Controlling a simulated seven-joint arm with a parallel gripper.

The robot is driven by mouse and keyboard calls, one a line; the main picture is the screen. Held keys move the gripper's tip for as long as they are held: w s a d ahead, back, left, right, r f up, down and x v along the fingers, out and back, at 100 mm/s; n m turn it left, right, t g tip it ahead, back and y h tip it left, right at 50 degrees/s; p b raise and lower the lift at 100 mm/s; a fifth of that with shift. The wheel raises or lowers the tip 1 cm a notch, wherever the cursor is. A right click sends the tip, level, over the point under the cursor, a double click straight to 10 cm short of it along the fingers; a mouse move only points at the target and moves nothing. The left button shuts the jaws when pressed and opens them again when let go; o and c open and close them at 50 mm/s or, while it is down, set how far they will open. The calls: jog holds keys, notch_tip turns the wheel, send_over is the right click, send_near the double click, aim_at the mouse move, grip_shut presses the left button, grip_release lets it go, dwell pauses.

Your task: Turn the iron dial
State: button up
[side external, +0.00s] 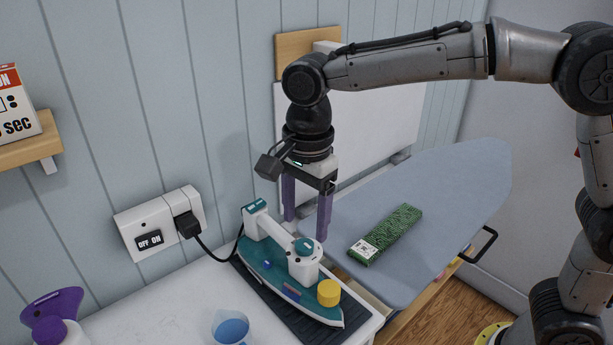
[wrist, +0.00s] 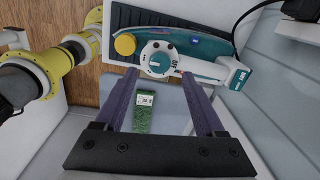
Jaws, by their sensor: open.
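A teal and white iron (side external: 275,255) lies on a dark ribbed mat (side external: 320,334) on the white counter. Its round white dial (side external: 303,262) with a teal top stands at the front end of the handle. The dial also shows in the wrist view (wrist: 158,60). A yellow knob (side external: 329,292) sits beside it. My gripper (side external: 306,227) points down with purple fingers apart and nothing between them. Its tips are at about the dial's top, just behind it in the side view. In the wrist view the tips (wrist: 160,75) flank the dial's near edge. Contact cannot be told.
A blue ironing board (side external: 460,190) lies to the right, with a green patterned box (side external: 386,234) on it. A wall socket (side external: 160,222) with the iron's plug and cord is at left. A cup of blue liquid (side external: 231,328) and a purple-topped bottle (side external: 52,312) stand in front.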

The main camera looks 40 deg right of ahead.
aim_at(307, 245)
notch_tip(307, 245, up, 10)
jog(key=shift+s+f, duration=0.2)
